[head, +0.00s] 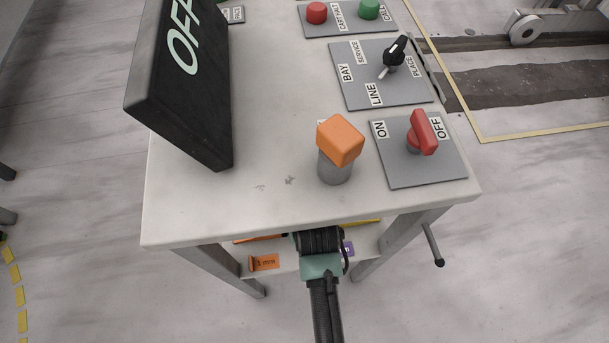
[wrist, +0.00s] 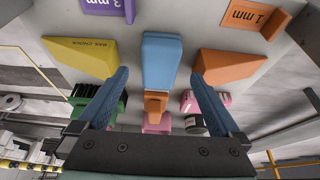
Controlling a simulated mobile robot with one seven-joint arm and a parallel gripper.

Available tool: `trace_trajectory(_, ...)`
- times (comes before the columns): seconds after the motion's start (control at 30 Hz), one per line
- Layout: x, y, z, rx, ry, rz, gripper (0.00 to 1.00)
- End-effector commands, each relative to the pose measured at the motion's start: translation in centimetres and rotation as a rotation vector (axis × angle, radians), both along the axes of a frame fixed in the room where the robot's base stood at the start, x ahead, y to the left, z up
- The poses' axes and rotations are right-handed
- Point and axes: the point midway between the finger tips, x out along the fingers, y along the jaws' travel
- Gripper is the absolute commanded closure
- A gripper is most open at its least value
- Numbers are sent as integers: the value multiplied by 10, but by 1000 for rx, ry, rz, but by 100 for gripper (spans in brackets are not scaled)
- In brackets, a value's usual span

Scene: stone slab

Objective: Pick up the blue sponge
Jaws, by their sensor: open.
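A blue block, which looks like the blue sponge (wrist: 161,58), lies in the middle of the wrist view among other items on a pale surface. My gripper (wrist: 158,75) is open, with one dark blue finger on each side of the block's line. Nothing is held between the fingers, and I cannot tell how far the block lies beyond the tips. In the head view my wrist (head: 320,250) reaches in under the front edge of the table, and the fingers are hidden. The blue sponge does not show there.
Close around the block are a yellow wedge (wrist: 82,55), an orange wedge (wrist: 222,66), a small orange piece (wrist: 155,104) and a green item (wrist: 108,105). The tabletop (head: 240,205) overhangs my wrist; a lower shelf (head: 288,262) carries labelled pieces.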

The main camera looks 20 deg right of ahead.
Motion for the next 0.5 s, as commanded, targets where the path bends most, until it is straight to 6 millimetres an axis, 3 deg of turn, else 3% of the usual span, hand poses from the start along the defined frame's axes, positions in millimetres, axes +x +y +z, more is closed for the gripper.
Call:
trace_trajectory(0.17,11,-3,0,-1,-2,0,0)
trace_trajectory(0.3,18,-5,-25,1,2,0,0)
trace_trajectory(0.5,27,-8,-45,0,0,0,0)
